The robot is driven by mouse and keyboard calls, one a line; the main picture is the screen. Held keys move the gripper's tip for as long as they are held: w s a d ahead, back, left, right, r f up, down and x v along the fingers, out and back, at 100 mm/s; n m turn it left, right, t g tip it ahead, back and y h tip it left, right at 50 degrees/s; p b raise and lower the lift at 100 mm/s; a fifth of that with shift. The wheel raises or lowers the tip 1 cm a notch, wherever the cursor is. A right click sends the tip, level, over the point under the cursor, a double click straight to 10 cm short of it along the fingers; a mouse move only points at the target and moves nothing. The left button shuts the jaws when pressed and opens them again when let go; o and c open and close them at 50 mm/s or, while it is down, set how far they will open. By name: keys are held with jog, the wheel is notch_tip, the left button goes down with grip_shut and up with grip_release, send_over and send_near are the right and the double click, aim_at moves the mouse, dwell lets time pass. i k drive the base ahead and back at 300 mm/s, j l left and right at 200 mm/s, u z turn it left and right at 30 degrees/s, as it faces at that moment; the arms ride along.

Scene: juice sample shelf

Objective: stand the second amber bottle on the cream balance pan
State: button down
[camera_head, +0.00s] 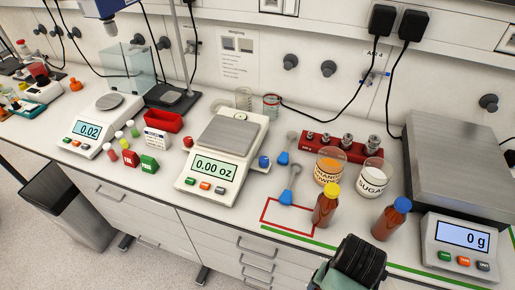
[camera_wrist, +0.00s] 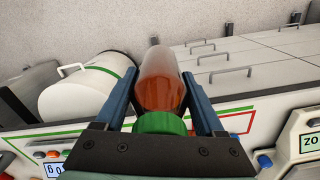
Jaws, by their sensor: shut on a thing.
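The cream balance (camera_head: 207,196) stands mid-bench and reads 0.00 oz. Its grey square pan (camera_head: 229,135) is bare. My gripper (camera_head: 350,265) is over the bench's front edge, right of and nearer than the balance. In the wrist view my gripper (camera_wrist: 160,65) is shut around an amber bottle (camera_wrist: 162,88) with a green cap; the head view hides this bottle behind the gripper. A yellow-capped amber bottle (camera_head: 325,208) and a blue-capped amber bottle (camera_head: 390,222) stand upright on the bench, just beyond my gripper. I cannot tell which bottle counts as second.
A red outline (camera_head: 264,212) and green strip (camera_head: 300,243) mark the bench front. Orange-powder (camera_head: 330,168) and sugar (camera_head: 373,176) beakers stand behind the bottles. A grey scale (camera_head: 462,240) reading 0 g is at right. Blue-handled scoops (camera_head: 288,196) lie beside the cream balance.

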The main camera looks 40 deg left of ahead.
aim_at(230, 132)
jog(key=j, duration=0.9)
jog(key=k+j, duration=0.1)
jog(key=j, duration=0.85)
